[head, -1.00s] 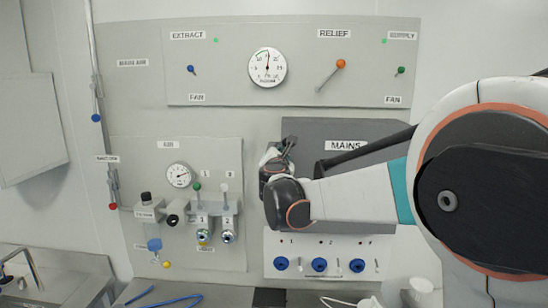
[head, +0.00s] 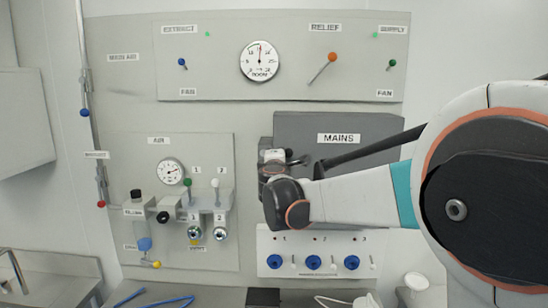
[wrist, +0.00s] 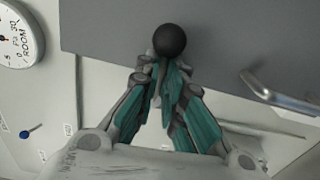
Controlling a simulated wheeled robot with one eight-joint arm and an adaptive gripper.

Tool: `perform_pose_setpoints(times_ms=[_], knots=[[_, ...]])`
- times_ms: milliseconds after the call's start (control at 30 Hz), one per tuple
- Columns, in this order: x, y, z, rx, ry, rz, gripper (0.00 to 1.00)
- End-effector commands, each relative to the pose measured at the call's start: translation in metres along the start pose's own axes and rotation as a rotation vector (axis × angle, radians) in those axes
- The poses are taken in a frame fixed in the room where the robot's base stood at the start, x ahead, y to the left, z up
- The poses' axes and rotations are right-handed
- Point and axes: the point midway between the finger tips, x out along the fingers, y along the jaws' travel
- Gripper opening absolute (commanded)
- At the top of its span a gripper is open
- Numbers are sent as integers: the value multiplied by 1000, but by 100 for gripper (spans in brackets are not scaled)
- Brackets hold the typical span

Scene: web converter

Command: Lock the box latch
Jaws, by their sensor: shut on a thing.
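The grey box labelled MAINS (head: 365,122) is on the wall panel, and its front looks closed. In the wrist view its grey face (wrist: 235,40) fills the top. My gripper (head: 285,160) is at the box's left edge. In the wrist view my gripper (wrist: 165,62) has its fingertips together on a round black knob (wrist: 170,40), which lies over the grey face near its edge. This knob appears to be the latch's. The rest of the latch is hidden behind the fingers.
A metal bar handle (wrist: 280,95) stands out near the box, right of my fingers in the wrist view. Blue sockets (head: 313,262) sit below the box. Air valves (head: 205,205) are left of it. The gauge (head: 260,61) and orange-knobbed relief lever (head: 322,68) are above.

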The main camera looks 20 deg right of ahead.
Motion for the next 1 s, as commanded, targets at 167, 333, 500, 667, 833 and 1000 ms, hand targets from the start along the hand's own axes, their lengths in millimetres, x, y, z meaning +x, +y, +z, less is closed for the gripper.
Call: perform_pose_setpoints(times_ms=[167, 333, 500, 667, 833, 1000], knots=[[-1, -5, 7, 47, -14, -1, 0], [-1, -7, 7, 67, -14, -1, 0], [-1, -8, 7, 71, -14, -2, 0], [-2, -8, 7, 72, -14, -2, 0], [-1, -8, 7, 72, -14, -2, 29], [-1, -7, 6, 70, -12, -2, 29]])
